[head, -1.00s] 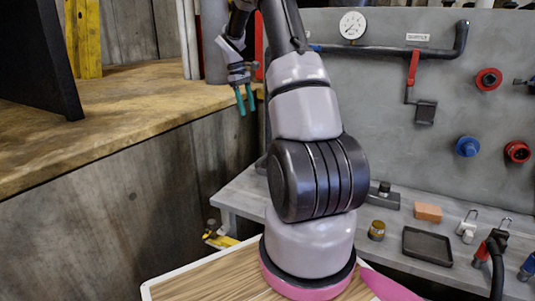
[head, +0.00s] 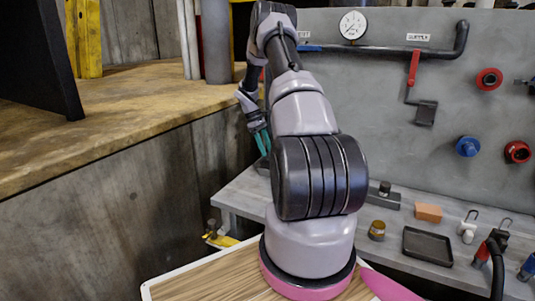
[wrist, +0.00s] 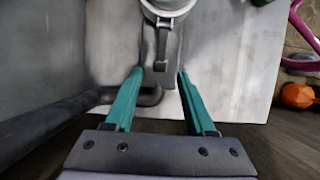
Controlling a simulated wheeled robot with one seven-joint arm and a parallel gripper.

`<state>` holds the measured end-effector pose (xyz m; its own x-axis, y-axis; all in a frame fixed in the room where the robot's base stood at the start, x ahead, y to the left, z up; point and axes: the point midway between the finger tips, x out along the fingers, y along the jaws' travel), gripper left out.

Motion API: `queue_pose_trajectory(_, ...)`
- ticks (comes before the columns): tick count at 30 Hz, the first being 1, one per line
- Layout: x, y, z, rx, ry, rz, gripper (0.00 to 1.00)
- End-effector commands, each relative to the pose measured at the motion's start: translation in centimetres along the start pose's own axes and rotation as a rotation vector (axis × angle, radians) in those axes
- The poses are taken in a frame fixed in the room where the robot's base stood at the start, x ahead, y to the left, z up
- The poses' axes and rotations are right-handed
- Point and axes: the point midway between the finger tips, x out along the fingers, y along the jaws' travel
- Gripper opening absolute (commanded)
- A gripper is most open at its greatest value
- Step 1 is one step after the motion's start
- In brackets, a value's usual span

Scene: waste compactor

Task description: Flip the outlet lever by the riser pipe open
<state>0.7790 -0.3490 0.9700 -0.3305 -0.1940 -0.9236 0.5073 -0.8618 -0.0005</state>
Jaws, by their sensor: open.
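A red lever (head: 413,68) hangs straight down from the dark pipe on the grey panel in the head view. It is near the vertical riser pipe (head: 461,38), under a small label (head: 418,37) I cannot read clearly. A blue handle (head: 310,48) lies along the same pipe, partly behind my arm. My gripper (head: 262,142) is low at the panel's left side, far from the red lever. In the wrist view my gripper (wrist: 158,92) has its teal fingers apart, with a grey clasp (wrist: 162,50) on a pale round container showing between and beyond them.
A gauge (head: 352,25) sits above the pipe. Red and blue knobs (head: 467,147) stick out at the right. The grey bench holds a black tray (head: 427,245), an orange block (head: 428,213) and padlocks. A wooden ledge (head: 110,125) lies at the left.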

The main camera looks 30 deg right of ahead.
Motion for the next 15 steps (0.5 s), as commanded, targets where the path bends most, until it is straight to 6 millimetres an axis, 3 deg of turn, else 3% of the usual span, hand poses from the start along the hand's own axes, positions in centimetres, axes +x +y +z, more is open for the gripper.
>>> queue_pose_trajectory(6,2.1,0.0,0.0,-0.001,0.001,0.000,0.55)
queue_pose_trajectory(15,2.4,0.0,0.0,0.000,0.001,0.001,0.55)
